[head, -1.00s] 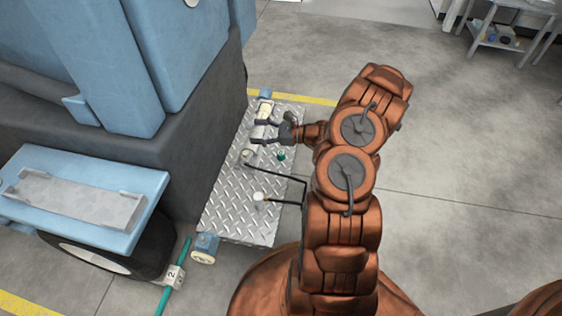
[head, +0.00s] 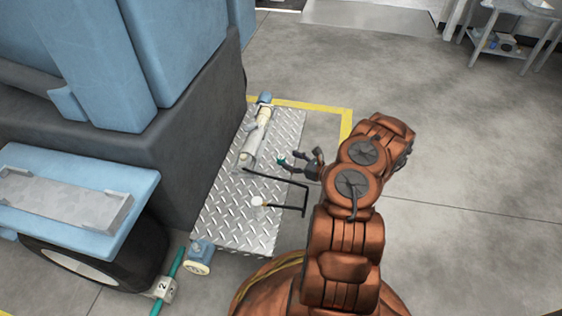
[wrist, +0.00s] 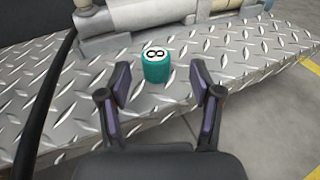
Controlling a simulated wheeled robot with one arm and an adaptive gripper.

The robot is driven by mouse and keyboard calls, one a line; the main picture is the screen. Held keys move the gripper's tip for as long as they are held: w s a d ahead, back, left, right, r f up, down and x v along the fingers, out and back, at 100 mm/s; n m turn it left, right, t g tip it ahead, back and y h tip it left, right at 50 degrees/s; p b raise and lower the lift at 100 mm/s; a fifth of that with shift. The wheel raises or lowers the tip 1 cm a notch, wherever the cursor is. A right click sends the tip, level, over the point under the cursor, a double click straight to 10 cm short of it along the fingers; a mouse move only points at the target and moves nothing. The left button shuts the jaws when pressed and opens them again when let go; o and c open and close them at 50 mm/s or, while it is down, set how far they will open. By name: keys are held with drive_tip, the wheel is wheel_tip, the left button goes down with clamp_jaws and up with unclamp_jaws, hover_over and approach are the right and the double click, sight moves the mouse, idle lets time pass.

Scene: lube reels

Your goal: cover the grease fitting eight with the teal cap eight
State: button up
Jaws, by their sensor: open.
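The teal cap eight (wrist: 156,66) stands upright on the diamond-plate step (wrist: 60,110), with a black 8 on its white top. In the wrist view it is ahead of my gripper (wrist: 160,84), roughly centred between the open fingers; no contact is visible. In the head view my gripper (head: 289,162) is low over the right side of the step, and a small teal part of the cap (head: 281,161) shows by its fingertips. I cannot pick out grease fitting eight; no fitting number is readable.
A beige cylinder assembly (head: 255,137) lies along the step behind the cap. A white round piece (head: 258,201) and a black bent bar (head: 304,198) are nearer the front. The blue machine (head: 185,60) stands left. Open floor lies right.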

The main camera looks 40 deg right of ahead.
sight(281, 157)
drive_tip(key=x, duration=0.1)
drive_tip(key=b+x, duration=0.2)
drive_tip(key=x, duration=0.1)
drive_tip(key=shift+s+a+f, duration=0.1)
drive_tip(key=shift+a+f, duration=0.15)
drive_tip(key=shift+f, duration=0.1)
drive_tip(key=shift+w+a, duration=0.15)
drive_tip(key=shift+w, duration=0.3)
drive_tip(key=shift+r, duration=0.1)
drive_tip(key=c, duration=0.9)
